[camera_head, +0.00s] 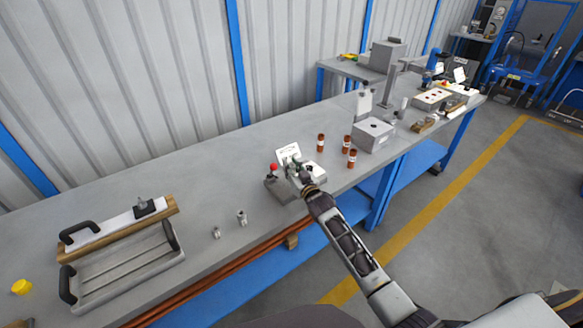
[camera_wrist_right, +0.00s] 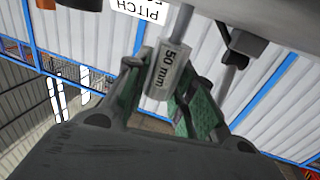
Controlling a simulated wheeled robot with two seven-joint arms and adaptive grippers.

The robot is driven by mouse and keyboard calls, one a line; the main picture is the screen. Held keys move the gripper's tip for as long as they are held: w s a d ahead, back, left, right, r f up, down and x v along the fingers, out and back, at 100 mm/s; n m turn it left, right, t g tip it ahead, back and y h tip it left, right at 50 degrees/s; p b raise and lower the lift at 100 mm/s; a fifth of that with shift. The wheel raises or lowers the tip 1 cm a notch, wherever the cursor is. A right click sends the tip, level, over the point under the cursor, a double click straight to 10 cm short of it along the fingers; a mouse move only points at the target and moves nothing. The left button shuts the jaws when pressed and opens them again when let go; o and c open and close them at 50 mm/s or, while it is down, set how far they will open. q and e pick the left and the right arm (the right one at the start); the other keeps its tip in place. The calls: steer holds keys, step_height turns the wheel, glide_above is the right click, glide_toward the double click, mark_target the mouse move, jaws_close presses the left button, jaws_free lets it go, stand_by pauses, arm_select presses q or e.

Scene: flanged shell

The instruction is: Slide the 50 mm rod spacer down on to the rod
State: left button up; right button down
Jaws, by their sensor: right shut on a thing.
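The 50 mm rod spacer (camera_wrist_right: 170,72), a light grey block marked "50 mm", is between the green pads of my right gripper (camera_wrist_right: 163,95), which is shut on it. In the wrist view a thin grey rod (camera_wrist_right: 183,22) runs between the spacer and the grey fixture at the picture's top. I cannot tell whether the rod's end is inside the spacer or just behind it. In the head view my right gripper (camera_head: 293,166) is over the fixture (camera_head: 281,189), hiding the rod and spacer. My left gripper is not in view.
A red knob (camera_head: 274,167) and a white sign (camera_head: 288,153) are close to my right gripper. Two small metal parts (camera_head: 242,218) (camera_head: 216,232) stand to the left. Several brown bottles (camera_head: 352,158) and a grey box (camera_head: 373,135) stand to the right.

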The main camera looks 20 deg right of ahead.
steer(key=shift+f+b, duration=0.45)
steer(key=shift+f, duration=0.2)
steer(key=c, duration=1.1)
jaws_free()
steer(key=shift+f, duration=0.1)
steer(key=shift+s+f, duration=0.15)
steer(key=shift+s, duration=0.15)
steer(key=shift+s+d+r, duration=0.1)
steer(key=shift+s+d, duration=0.2)
steer(key=shift+s, duration=1.6)
steer(key=shift+s+d+r, duration=0.1)
steer(key=shift+s+d, duration=0.2)
steer(key=shift+s, duration=1.55)
steer(key=shift+s+d+r, duration=0.1)
steer(key=shift+s+d, duration=0.2)
steer(key=shift+s, duration=1.6)
